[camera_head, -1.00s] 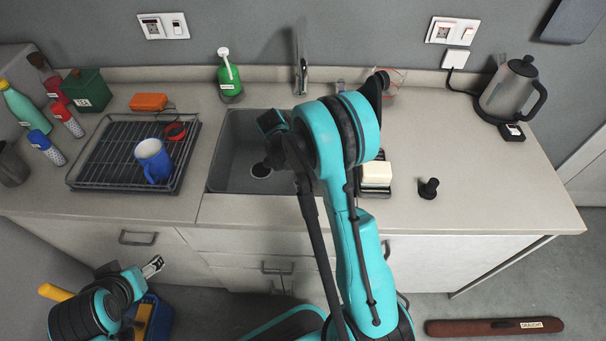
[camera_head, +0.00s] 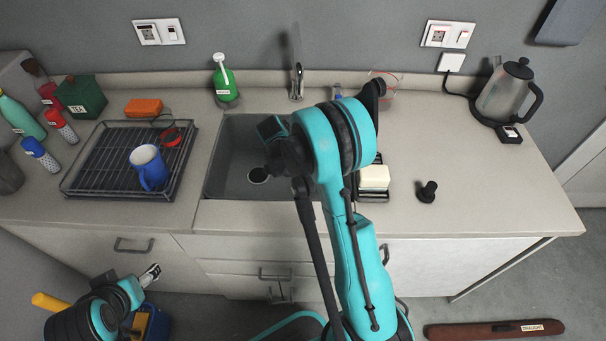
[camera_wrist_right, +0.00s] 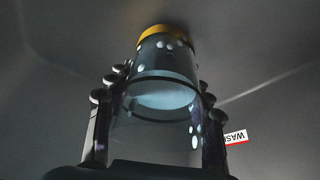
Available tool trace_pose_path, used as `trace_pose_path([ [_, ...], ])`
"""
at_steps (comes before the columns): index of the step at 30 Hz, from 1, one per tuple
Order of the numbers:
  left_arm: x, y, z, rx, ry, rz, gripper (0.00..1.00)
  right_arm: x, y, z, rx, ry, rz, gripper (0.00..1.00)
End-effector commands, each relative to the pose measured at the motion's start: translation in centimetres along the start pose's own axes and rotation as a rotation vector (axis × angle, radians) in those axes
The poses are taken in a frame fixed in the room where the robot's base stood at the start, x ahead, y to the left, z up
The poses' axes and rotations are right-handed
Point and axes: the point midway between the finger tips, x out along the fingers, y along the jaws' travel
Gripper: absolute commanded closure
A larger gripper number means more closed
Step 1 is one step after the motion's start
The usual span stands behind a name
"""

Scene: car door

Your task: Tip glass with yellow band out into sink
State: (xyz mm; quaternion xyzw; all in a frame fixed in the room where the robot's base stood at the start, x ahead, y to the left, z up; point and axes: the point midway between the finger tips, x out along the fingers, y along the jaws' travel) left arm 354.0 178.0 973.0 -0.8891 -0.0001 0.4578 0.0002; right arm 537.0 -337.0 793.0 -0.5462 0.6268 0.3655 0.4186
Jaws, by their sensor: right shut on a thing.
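The glass with the yellow band (camera_wrist_right: 165,62) is in my right gripper (camera_wrist_right: 162,88), whose fingers are shut on its sides in the right wrist view. The glass is clear, and its yellow band is at the end far from my palm. A pale oval shows inside it; I cannot tell whether this is liquid. In the head view my right wrist is over the grey sink (camera_head: 226,178) and hides the gripper's hold and the glass. The sink's drain shows left of the wrist. My left gripper (camera_head: 150,274) is low at the lower left, its jaws unclear.
A dish rack (camera_head: 80,186) with a blue mug (camera_head: 149,168) stands left of the sink. A green bottle (camera_head: 224,82) and the tap (camera_head: 297,82) are behind it. A sponge (camera_head: 374,177) and a black stopper (camera_head: 427,191) are right of it. The right counter is mostly clear.

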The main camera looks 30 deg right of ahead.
Motion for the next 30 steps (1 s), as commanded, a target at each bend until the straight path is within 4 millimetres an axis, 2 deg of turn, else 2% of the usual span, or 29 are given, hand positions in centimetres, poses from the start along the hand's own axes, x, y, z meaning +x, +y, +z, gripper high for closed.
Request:
trace_pose_path([
  [1, -0.6, 0.0, -0.4, 0.0, 0.0, 0.0, 0.34, -1.2, 0.0, -0.5, 0.0, 0.001, 0.0, 0.91],
  [6, -1.9, 0.0, -1.4, 0.0, 0.0, 0.0, 0.34, -4.6, 0.1, -1.9, 0.0, 0.0, 0.0, 0.91],
  [12, -2.8, 0.0, -2.0, 0.0, 0.0, 0.0, 0.34, -7.6, 0.0, -3.1, 0.0, 0.0, 0.0, 0.91],
  [17, -3.0, 0.0, -2.2, 0.0, 0.0, 0.0, 0.34, -8.4, 0.0, -3.5, 0.0, 0.0, 0.0, 0.91],
  [26, -3.0, 0.0, -2.1, 0.0, 0.0, 0.0, 0.34, -8.3, 0.0, -3.5, 0.0, 0.0, 0.0, 0.91],
  [30, -3.3, 0.0, -2.4, 0.0, 0.0, 0.0, 0.34, -8.7, -0.9, -3.6, -0.015, -0.001, -0.006, 0.91],
])
